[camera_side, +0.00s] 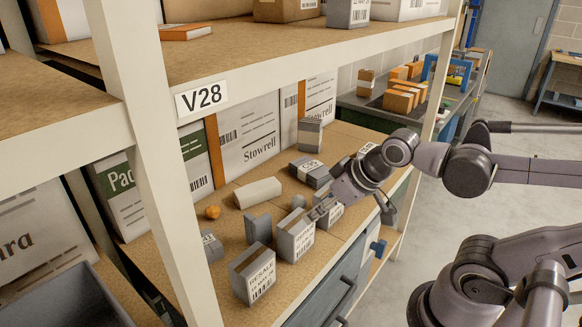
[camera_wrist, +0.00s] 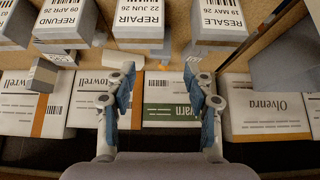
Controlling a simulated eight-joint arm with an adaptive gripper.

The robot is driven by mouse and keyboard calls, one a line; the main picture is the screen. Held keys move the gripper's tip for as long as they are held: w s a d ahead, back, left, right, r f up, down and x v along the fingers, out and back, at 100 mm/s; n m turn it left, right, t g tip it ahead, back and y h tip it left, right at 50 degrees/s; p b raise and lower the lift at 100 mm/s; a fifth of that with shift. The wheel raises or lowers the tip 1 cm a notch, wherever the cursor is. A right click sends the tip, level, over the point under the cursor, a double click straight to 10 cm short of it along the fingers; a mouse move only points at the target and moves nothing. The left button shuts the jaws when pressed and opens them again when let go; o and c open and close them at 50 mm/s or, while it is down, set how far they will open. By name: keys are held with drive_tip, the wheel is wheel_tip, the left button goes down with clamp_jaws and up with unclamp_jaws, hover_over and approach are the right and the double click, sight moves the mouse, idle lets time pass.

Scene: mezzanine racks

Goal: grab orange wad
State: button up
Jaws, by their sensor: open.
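The orange wad (camera_side: 212,211) is a small crumpled ball on the brown shelf board (camera_side: 345,143) in the side view. It lies left of a long cream block (camera_side: 258,193), near the tall cartons at the back.
Grey labelled boxes (camera_side: 254,274) (camera_side: 295,236) and a dark grey block (camera_side: 258,228) stand in front of the wad. Large Stowrell cartons (camera_side: 249,135) line the back. An upper shelf (camera_side: 260,50) and a white post (camera_side: 150,150) bound the space.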

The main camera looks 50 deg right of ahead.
drive_tip(key=m+g+h, duration=0.3)
drive_tip(key=m, duration=2.2)
hover_over(212, 209)
drive_tip(key=s+a, duration=0.2)
drive_tip(key=s, duration=0.1)
wheel_tip(212, 209, down, 9)
drive_tip(key=x, duration=1)
drive_tip(key=shift+s+a+f, duration=0.1)
drive_tip(key=shift+s+f, duration=0.05)
drive_tip(key=shift+f, duration=0.35)
drive_tip(key=shift+c, duration=0.2)
drive_tip(key=c, duration=0.7)
